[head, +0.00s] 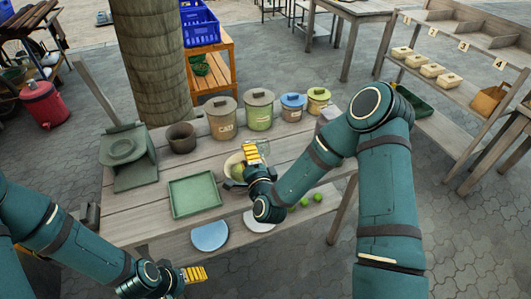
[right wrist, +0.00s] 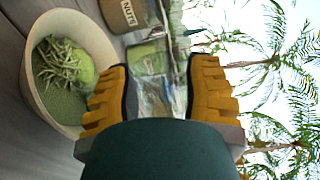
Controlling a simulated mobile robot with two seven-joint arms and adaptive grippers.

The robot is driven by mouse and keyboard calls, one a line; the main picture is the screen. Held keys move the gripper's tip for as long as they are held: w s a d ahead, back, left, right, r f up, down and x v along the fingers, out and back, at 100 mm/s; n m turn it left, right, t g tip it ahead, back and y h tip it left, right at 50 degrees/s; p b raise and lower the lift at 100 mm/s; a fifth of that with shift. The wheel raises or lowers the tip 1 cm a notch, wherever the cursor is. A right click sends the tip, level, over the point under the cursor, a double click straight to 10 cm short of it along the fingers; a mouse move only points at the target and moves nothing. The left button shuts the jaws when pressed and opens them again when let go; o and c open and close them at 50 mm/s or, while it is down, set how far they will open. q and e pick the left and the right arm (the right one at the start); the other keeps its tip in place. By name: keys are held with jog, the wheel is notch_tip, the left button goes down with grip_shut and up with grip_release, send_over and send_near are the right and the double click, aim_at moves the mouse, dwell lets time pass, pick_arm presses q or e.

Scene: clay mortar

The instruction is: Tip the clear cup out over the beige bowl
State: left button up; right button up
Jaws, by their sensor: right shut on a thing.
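The beige bowl (head: 229,169) stands on the wooden table, partly hidden behind my right gripper. In the right wrist view the bowl (right wrist: 38,90) is at the left, holding green powder, pale green shreds and a round green thing. My right gripper (head: 254,153) is shut on the clear cup (right wrist: 155,92), which shows between the yellow fingers beside the bowl. In the head view the clear cup (head: 265,149) is small and hard to make out, so its tilt is unclear. My left gripper (head: 194,274) is low at the front left, apart from these things; its opening is unclear.
Lidded canisters (head: 258,110) line the table's back edge, with a dark pot (head: 181,138) beside them. A green tray (head: 194,194) lies left of the bowl.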

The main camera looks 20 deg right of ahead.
jog(key=shift+r, duration=0.1)
jog(key=shift+r+m, duration=0.1)
jog(key=shift+m, duration=0.2)
jog(key=shift+s+d+r+m+p, duration=0.1)
jog(key=shift+r+m+p, duration=0.1)
jog(key=shift+m+p, duration=0.3)
jog(key=m+p, duration=0.1)
jog(key=m, duration=0.1)
jog(key=d+r+m+p, duration=0.1)
jog(key=m+p, duration=0.1)
jog(key=m, duration=0.1)
jog(key=shift+d+r+m, duration=0.15)
jog(key=shift+r+m, duration=0.15)
jog(key=shift+r, duration=0.05)
jog(key=shift+d+f+m, duration=0.15)
jog(key=shift+d+m, duration=0.05)
jog(key=shift+m, duration=0.6)
jog(key=shift+s+f+m+b, duration=0.1)
jog(key=shift+f+m+b, duration=0.15)
jog(key=shift+m+b, duration=0.7)
jog(key=shift+d+f+m, duration=0.1)
jog(key=shift+d+m, duration=0.05)
jog(key=shift+m, duration=0.8)
jog(key=m+b, duration=0.1)
jog(key=m, duration=0.2)
jog(key=shift+d, duration=0.1)
jog(key=shift+m, duration=0.8)
